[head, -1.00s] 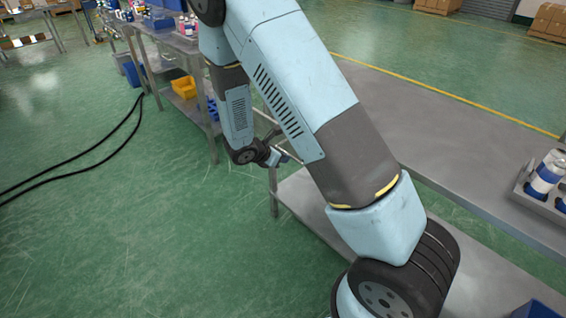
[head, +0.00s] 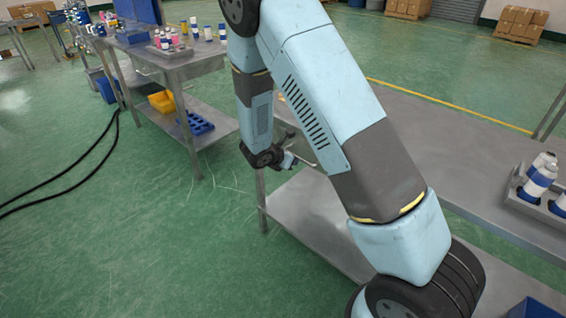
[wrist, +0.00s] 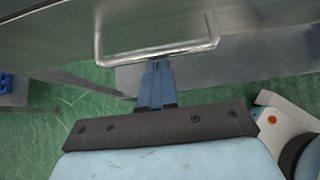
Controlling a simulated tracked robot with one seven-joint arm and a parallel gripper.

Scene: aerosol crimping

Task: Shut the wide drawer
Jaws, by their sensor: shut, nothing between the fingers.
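In the wrist view, a wide silver bar handle (wrist: 158,52) runs along a grey metal front (wrist: 60,45), which seems to be the wide drawer's. How far the drawer stands out cannot be told. My gripper (wrist: 157,66) has its blue fingers together and empty, with the tips close to the middle of the handle bar. Whether they touch it cannot be told. In the head view my gripper (head: 291,160) is small, beside the near end of the grey bench (head: 440,120); my own arm hides most of the drawer area.
A lower shelf (head: 310,215) sits under the bench. A tray (head: 525,200) of white-and-blue cans stands on the bench at right. Another table (head: 185,68) at left holds bottles, with a yellow bin (head: 162,101) below. Black cables (head: 75,170) cross the open green floor.

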